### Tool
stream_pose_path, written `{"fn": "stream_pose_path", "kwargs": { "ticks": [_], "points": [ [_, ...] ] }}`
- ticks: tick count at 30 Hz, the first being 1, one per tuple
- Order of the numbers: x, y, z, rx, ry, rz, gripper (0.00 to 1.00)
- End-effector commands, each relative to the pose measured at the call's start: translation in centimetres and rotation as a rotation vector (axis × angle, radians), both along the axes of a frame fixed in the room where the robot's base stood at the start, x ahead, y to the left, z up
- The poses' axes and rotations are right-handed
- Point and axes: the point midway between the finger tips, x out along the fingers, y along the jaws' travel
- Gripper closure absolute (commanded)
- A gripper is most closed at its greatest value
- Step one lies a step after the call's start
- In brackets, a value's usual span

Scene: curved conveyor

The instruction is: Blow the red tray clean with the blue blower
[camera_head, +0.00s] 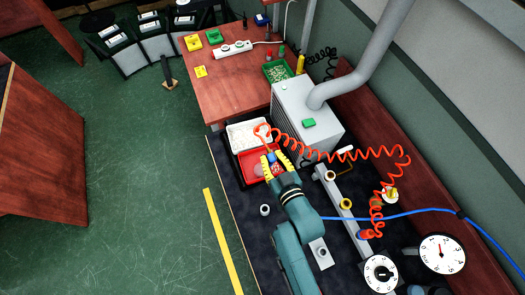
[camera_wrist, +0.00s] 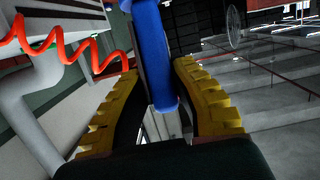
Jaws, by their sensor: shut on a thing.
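The blue blower (camera_head: 271,157) is in my gripper (camera_head: 275,163) in the head view, over the red tray. In the wrist view the blue blower (camera_wrist: 158,60) stands between the yellow fingers of my gripper (camera_wrist: 160,92), which is shut on it. The red tray (camera_head: 249,161) lies in front of the white tray, and my gripper and wrist hide its right part. Some pale and reddish bits seem to show by the fingers, too small to tell what they are. A coiled orange-red hose (camera_head: 375,153) runs from near the blower to the right.
A white tray (camera_head: 240,133) with pale contents lies just behind the red one. A white machine box (camera_head: 308,115) with a thick grey pipe stands close at the right. A wooden table (camera_head: 225,85) stands behind. Gauges, knobs and a blue hose (camera_head: 410,212) lie at the lower right.

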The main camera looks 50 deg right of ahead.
Motion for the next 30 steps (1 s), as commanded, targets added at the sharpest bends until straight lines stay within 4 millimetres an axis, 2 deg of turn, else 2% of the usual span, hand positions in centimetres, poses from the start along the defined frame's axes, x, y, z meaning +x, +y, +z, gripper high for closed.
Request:
{"fn": "stream_pose_path", "kwargs": {
  "ticks": [8, 9, 18, 30],
  "points": [
    [-1.2, -0.9, 0.5, -0.002, -0.008, 0.000, 1.00],
    [-1.3, -1.0, 0.0, -0.004, -0.006, -0.001, 1.00],
    [-2.2, -1.8, -0.2, -0.002, -0.005, -0.004, 1.00],
    [-2.9, -2.1, 0.2, -0.005, -0.005, 0.003, 1.00]
  ]
}}
